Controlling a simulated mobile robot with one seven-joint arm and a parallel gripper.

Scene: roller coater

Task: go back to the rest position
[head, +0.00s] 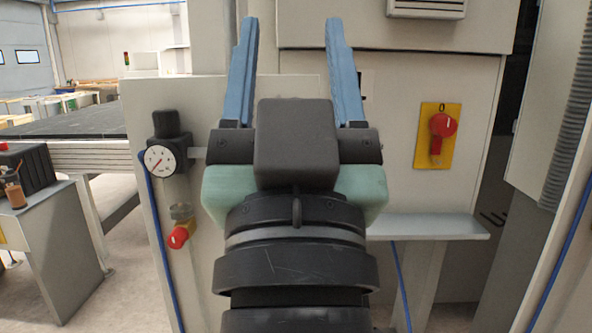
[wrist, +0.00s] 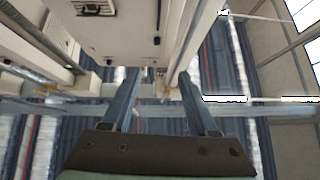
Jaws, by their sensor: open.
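My gripper (head: 291,25) stands upright in the middle of the head view, its two blue fingers pointing up and spread apart. It is open, with nothing between the fingers. Behind it is the pale cabinet of the machine (head: 440,75). In the wrist view my gripper (wrist: 158,78) points up toward the ceiling, with the top of a machine cabinet (wrist: 125,35) above it in the picture. My own wrist hides part of the cabinet front and part of the ledge behind it.
A red rotary switch (head: 442,125) on a yellow plate is right of my gripper. A pressure gauge (head: 161,160) and red valve knob (head: 178,238) are on the left. A metal ledge (head: 430,227) juts out at right. Open floor shows at lower left, beside a grey stand (head: 60,240).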

